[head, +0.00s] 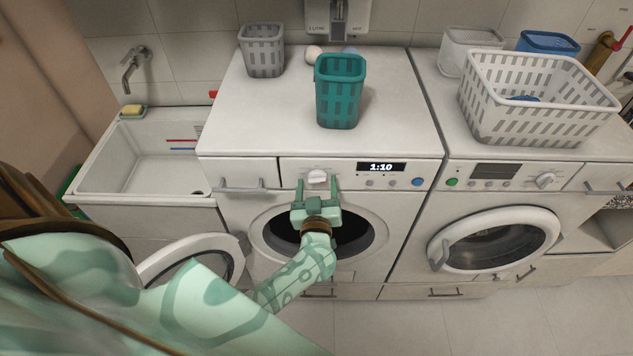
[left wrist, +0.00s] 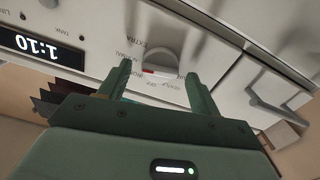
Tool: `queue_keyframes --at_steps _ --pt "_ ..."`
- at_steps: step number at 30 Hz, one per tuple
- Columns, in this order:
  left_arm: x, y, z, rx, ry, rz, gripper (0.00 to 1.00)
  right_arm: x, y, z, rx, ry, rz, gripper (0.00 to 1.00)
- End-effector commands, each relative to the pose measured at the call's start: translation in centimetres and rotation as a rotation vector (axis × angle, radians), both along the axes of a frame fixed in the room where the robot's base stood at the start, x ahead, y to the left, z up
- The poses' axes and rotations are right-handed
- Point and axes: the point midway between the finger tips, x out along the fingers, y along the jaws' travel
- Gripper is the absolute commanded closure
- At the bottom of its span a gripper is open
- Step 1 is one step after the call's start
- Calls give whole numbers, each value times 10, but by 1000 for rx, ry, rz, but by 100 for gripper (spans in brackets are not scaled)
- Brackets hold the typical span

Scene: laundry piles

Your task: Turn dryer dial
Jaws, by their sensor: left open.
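The white dial (head: 317,176) sits on the front panel of the left machine (head: 290,167), left of a lit display (head: 381,167) reading 1:10. In the left wrist view the dial (left wrist: 158,62) is a round knob near a small red mark. My left gripper (head: 317,183) is open and empty in front of the panel, with one finger toward each side of the dial. In the left wrist view the two fingertips (left wrist: 159,72) lie on either side of the dial's lower part; contact cannot be told. My right gripper is not in view.
The left machine's round door (head: 190,262) stands open to the left. A second machine (head: 497,240) with a shut door stands at right. A teal basket (head: 340,92), a grey basket (head: 262,50) and a white basket (head: 535,115) stand on top. A sink (head: 150,165) is at left.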

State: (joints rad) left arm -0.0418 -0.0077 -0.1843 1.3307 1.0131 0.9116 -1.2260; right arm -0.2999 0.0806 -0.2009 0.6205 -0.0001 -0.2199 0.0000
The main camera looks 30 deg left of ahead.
Motion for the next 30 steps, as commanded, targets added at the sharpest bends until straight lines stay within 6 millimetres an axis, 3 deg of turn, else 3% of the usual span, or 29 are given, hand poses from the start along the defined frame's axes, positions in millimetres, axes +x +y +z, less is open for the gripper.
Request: queue_keyframes --at_steps 4,5,9,20,30 --pt "0 0 0 0 0 0 37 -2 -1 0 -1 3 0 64" --pt "0 0 0 0 0 0 42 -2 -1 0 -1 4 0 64" --pt "0 0 0 -1 -1 0 81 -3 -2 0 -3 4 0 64" --pt "0 0 0 -30 -18 0 81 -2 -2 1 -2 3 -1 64" --pt "-1 1 0 -215 -130 0 81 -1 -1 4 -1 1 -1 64"
